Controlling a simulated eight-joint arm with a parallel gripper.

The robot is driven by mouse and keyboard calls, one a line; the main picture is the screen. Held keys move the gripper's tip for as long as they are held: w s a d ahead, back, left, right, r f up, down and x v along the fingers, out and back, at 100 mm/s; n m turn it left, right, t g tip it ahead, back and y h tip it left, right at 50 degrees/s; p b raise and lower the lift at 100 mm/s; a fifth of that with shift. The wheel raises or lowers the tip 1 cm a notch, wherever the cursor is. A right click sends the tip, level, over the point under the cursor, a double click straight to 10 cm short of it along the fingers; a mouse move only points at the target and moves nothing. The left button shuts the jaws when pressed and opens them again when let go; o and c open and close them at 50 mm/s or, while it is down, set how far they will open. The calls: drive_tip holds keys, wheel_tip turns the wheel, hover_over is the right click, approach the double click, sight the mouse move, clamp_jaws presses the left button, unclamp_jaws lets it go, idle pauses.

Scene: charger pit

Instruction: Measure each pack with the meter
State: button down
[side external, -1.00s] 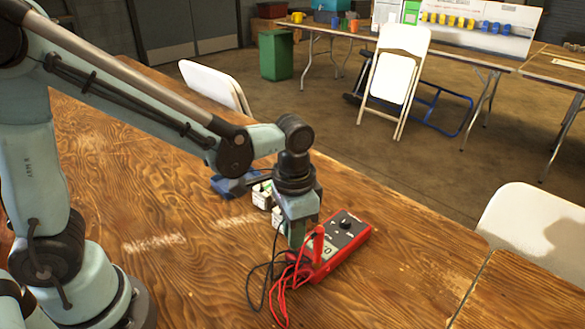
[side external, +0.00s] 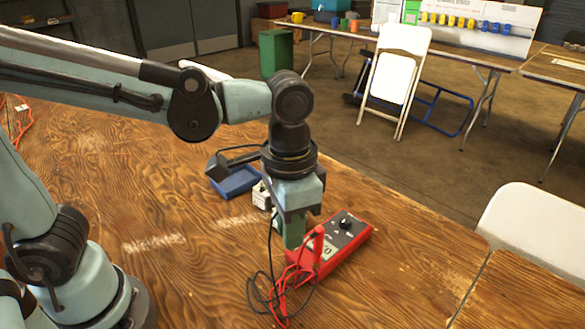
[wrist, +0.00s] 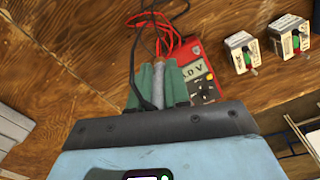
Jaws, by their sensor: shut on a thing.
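The red meter (side external: 340,240) with a dark face and dial lies on the table; part of it shows in the wrist view (wrist: 196,75). My gripper (side external: 290,243) is just left of the meter, pointing down. In the wrist view its green fingers (wrist: 160,85) are closed, with a black lead (wrist: 133,70) running up to them. Two white packs with green and red tops, a near one (wrist: 241,52) and a farther one (wrist: 290,36), stand apart from the gripper. One pack (side external: 262,195) shows behind my gripper.
Red leads (side external: 282,300) lie coiled in front of the meter. The table's right and front areas are clear. White folding chairs (side external: 393,75) stand beyond the table.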

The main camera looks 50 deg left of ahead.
drive_tip(key=s+d+r, duration=0.3)
drive_tip(key=w+a+f+n, duration=0.2)
drive_tip(key=w+a+n, duration=0.4)
drive_tip(key=w+a, duration=0.85)
drive_tip(key=shift+s+a+f, duration=0.15)
drive_tip(key=shift+s+f, duration=0.15)
drive_tip(key=shift+f, duration=0.55)
drive_tip(key=shift+s+a+f, duration=0.2)
drive_tip(key=shift+s+f, duration=0.15)
drive_tip(key=shift+f, duration=0.55)
drive_tip(key=shift+s+a+f, duration=0.15)
drive_tip(key=shift+s+f, duration=0.15)
drive_tip(key=shift+f, duration=0.55)
drive_tip(key=shift+f, duration=0.9)
drive_tip(key=c, duration=0.7)
unclamp_jaws()
drive_tip(key=shift+r, duration=0.1)
